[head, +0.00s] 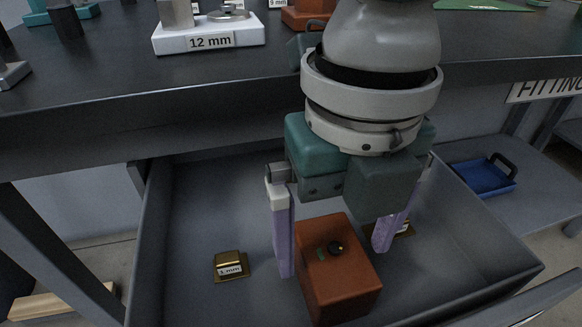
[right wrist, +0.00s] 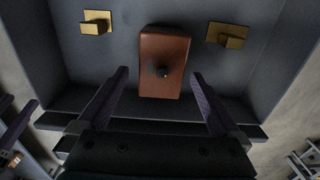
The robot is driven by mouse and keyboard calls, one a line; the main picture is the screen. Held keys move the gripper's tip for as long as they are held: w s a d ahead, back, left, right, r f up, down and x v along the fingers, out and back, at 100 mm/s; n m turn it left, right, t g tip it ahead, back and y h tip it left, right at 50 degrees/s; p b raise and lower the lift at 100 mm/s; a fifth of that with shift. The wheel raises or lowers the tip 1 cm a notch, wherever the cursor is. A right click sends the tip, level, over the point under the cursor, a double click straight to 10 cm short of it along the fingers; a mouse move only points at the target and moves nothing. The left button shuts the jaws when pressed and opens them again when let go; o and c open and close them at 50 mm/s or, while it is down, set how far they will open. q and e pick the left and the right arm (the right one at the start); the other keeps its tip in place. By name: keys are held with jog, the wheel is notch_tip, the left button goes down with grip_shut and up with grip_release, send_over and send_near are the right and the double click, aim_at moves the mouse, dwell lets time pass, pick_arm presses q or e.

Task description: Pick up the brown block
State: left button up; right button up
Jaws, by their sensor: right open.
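The brown block (head: 338,272) is a reddish-brown box with a small black knob on its top. It sits in an open grey drawer (head: 190,210) under the workbench. My right gripper (head: 333,262) is open above the drawer, with one purple finger on each side of the block in the head view. In the right wrist view the block (right wrist: 160,80) lies between and beyond the two fingertips (right wrist: 158,72), with a gap on both sides. I cannot tell how far down the fingers reach beside it.
A small brass block labelled 1 mm (head: 230,265) lies in the drawer to the left. Another brass piece (head: 405,229) is partly hidden behind the right finger. The bench edge (head: 120,125) runs above the drawer. A blue tray (head: 484,178) rests on a shelf at right.

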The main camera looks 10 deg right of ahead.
jog(key=f, duration=0.1)
jog(key=f+b, duration=0.2)
jog(key=f, duration=0.1)
jog(key=shift+w+d+f, duration=0.1)
jog(key=shift+w, duration=0.15)
jog(key=shift+f, duration=0.35)
jog(key=shift+c, duration=0.2)
jog(key=shift+r, duration=0.1)
grip_shut()
